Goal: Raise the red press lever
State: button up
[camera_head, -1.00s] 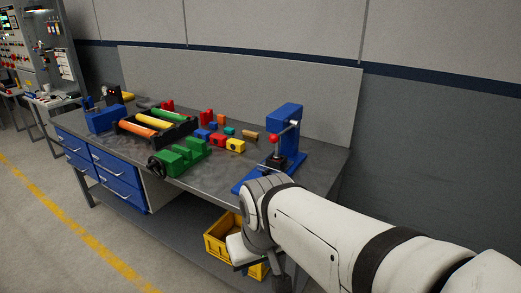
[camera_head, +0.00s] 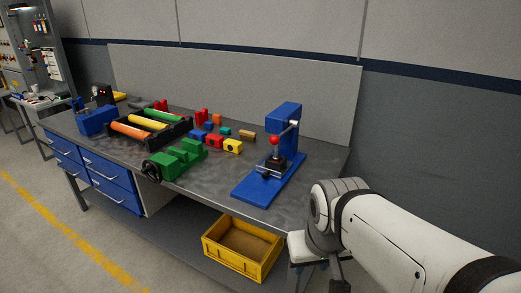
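A blue arbor press (camera_head: 284,132) stands on its blue base plate at the right end of the workbench. Its lever is a thin metal rod at the upper right of the press, ending in a red ball knob (camera_head: 274,140) that hangs low in front of the column, above a dark block (camera_head: 277,164) on the base. My white arm reaches in from the lower right, beside the bench's right end and apart from the press. My gripper is not visible; the arm's end runs out of the bottom of the picture.
The grey workbench (camera_head: 220,180) also holds a green vise (camera_head: 177,158), a black tray (camera_head: 178,138) of coloured cylinders, a blue box (camera_head: 96,120) and several small coloured blocks. A yellow crate (camera_head: 218,248) sits below the bench. The benchtop left of the press base is clear.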

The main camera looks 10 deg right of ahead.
aim_at(275, 140)
jog(key=u, duration=0.05)
jog(key=i, duration=1)
jog(key=z, duration=0.05)
